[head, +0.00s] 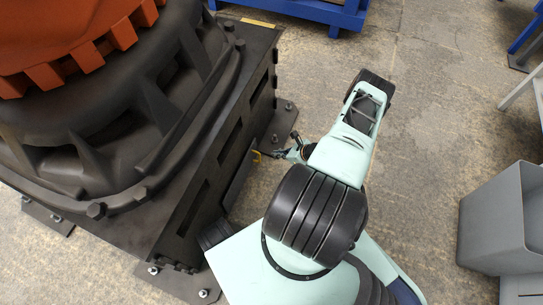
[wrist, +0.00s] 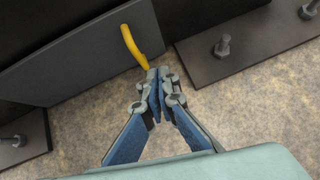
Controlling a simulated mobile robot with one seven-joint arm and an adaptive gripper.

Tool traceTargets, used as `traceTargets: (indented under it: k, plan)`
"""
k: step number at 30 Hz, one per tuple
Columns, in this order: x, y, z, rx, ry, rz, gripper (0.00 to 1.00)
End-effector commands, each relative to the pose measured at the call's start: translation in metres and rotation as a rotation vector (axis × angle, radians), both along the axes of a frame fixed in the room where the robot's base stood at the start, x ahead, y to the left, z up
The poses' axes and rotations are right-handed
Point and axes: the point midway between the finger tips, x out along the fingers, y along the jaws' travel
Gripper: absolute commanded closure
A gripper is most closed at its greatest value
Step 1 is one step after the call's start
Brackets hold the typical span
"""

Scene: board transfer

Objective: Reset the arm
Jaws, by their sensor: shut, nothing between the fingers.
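My gripper (wrist: 158,78) is shut and empty in the wrist view, its blue-grey fingers together just below a yellow handle (wrist: 134,47). The handle is on a dark flat panel (wrist: 85,62) by the floor. I cannot tell whether the fingertips touch the handle. In the head view my gripper (head: 282,153) is small and partly hidden by my pale green arm, close to the side of a black machine base. The yellow handle (head: 256,156) shows just left of it.
A large black base (head: 130,225) with an orange toothed top (head: 75,35) fills the left of the head view. Bolted foot plates (head: 283,120) stick out at floor level. A grey bin (head: 495,220) stands at right. Concrete floor (head: 430,110) between is clear.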

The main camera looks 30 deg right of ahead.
Motion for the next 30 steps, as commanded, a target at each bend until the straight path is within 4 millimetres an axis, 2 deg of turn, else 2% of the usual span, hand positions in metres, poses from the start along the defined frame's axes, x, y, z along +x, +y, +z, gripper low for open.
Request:
traceTargets:
  k: [1,6,15,25,28,30]
  plan:
    - [-0.006,-0.01,0.019,-0.003,-0.002,-0.004,1.0]
    - [-0.023,-0.029,0.044,-0.003,-0.001,-0.003,1.0]
    - [-0.038,-0.045,0.064,-0.001,-0.002,-0.002,1.0]
    - [-0.037,-0.047,0.068,-0.006,0.001,0.008,1.0]
    - [-0.028,-0.051,0.085,-0.02,0.007,0.044,1.0]
    - [-0.018,-0.055,0.105,-0.036,0.018,0.083,1.0]
